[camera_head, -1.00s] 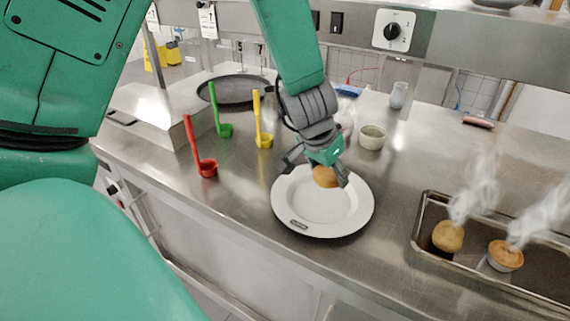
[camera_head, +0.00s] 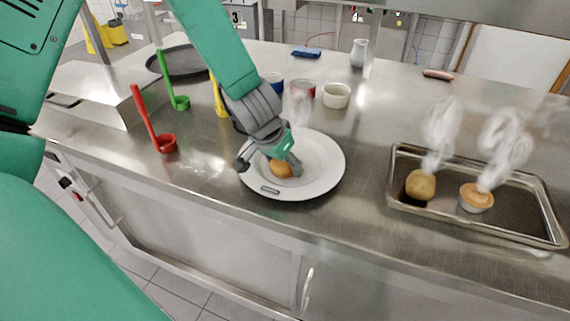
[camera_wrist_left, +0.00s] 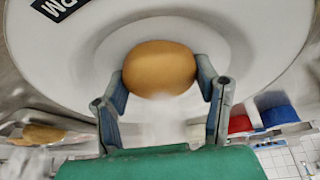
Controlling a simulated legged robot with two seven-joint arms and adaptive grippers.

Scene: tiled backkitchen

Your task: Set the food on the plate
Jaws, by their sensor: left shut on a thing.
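The white plate (camera_head: 325,168) with a dark label on its rim lies on the steel counter. My left gripper (camera_head: 275,166) reaches down over the plate and is shut on a round golden-brown food item (camera_head: 281,170). In the left wrist view the food (camera_wrist_left: 160,68) sits between the two fingertips, with the plate (camera_wrist_left: 265,25) behind it. I cannot tell whether the food touches the plate. Two more pieces of food, a brown one (camera_head: 421,186) and a muffin-like one (camera_head: 476,197), steam in a metal tray (camera_head: 398,160) at the right. My right gripper is not in view.
Red (camera_head: 164,143), green (camera_head: 180,101) and yellow ladles stand left of the plate. A dark round pan (camera_head: 180,61) lies behind them. Several small bowls, including a cream one (camera_head: 337,95), stand behind the plate. The counter between plate and tray is clear.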

